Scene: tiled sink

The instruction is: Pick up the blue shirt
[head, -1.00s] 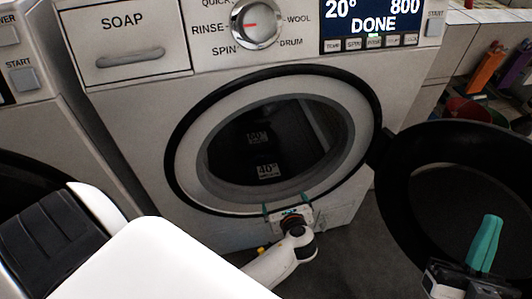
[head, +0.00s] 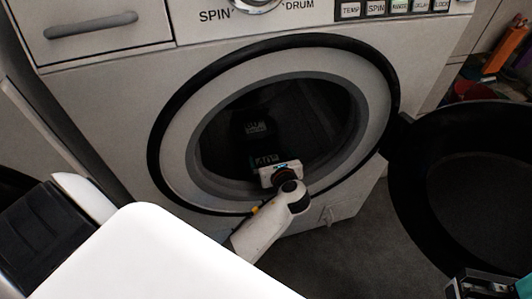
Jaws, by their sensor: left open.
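The blue shirt cannot be made out in the head view. The washing machine's round opening (head: 372,110) is uncovered, and its drum (head: 310,115) is very dark inside. My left gripper (head: 264,160) is open, at the lower part of the opening, with its teal fingers pointing into the drum. No cloth shows between its fingers. My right gripper (head: 490,284) is at the bottom right corner, mostly cut off by the picture's edge, so its jaws cannot be judged.
The round black door (head: 408,195) stands swung open to the right, between the opening and my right gripper. Dark floor (head: 365,240) shows below the machine. A soap drawer (head: 90,25) is at upper left. Colourful items, including an orange one (head: 505,50), stand at far right.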

